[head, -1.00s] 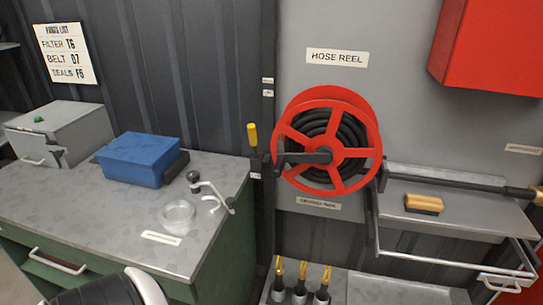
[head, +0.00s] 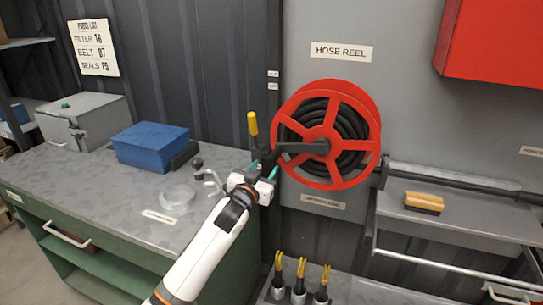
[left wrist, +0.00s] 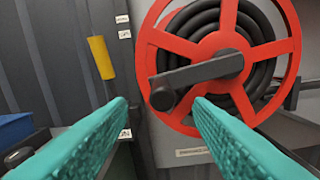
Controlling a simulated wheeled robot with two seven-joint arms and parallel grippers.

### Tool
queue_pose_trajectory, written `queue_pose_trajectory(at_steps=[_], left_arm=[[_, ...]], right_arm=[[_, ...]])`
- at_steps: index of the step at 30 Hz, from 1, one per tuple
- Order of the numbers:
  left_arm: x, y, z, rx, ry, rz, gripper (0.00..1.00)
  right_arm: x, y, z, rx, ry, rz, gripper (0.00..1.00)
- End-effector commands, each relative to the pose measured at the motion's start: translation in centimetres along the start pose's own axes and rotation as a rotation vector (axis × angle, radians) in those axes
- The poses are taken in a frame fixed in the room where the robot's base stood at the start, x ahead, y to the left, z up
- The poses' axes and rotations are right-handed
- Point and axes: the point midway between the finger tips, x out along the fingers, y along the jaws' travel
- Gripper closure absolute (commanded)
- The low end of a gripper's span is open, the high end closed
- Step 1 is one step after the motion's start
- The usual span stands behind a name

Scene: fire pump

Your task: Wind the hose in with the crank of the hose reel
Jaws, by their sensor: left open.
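The red hose reel (head: 327,134) is on the grey wall panel under the "HOSE REEL" label, with black hose (head: 350,125) wound inside. Its dark crank (head: 300,148) points left from the hub. My left gripper (head: 262,169) is open, just below and left of the crank end. In the wrist view the knob appears between the two teal fingertips (left wrist: 161,105); whether they reach around it, I cannot tell. My right gripper is not in view.
A yellow handle (head: 252,123) stands just left of the crank. A bench (head: 90,200) with a blue box (head: 151,146) and a clear dish (head: 177,197) is at left. A shelf with a brush (head: 424,202) and a dark tube (head: 455,183) is at right.

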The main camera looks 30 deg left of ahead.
Motion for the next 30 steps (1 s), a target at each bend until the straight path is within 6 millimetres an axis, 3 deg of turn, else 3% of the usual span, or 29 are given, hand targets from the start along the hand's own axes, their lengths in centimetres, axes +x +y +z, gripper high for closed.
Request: queue_pose_trajectory(at_steps=[6, 13, 18, 27, 30], left_arm=[[4.5, 0.0, 0.2, 0.0, 0.0, 0.001, 0.53], [7.7, 0.0, 0.1, 0.0, 0.001, 0.0, 0.53], [8.8, 0.0, 0.0, 0.0, 0.001, 0.0, 0.53], [9.0, -0.1, -0.1, 0.0, 0.001, -0.001, 0.53], [9.0, -0.1, -0.1, 0.0, 0.001, -0.001, 0.66]], right_arm=[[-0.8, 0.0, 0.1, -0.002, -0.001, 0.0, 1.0], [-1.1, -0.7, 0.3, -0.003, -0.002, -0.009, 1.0], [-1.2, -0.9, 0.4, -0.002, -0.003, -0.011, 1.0], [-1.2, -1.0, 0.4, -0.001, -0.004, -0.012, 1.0], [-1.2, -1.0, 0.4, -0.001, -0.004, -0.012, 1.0]])
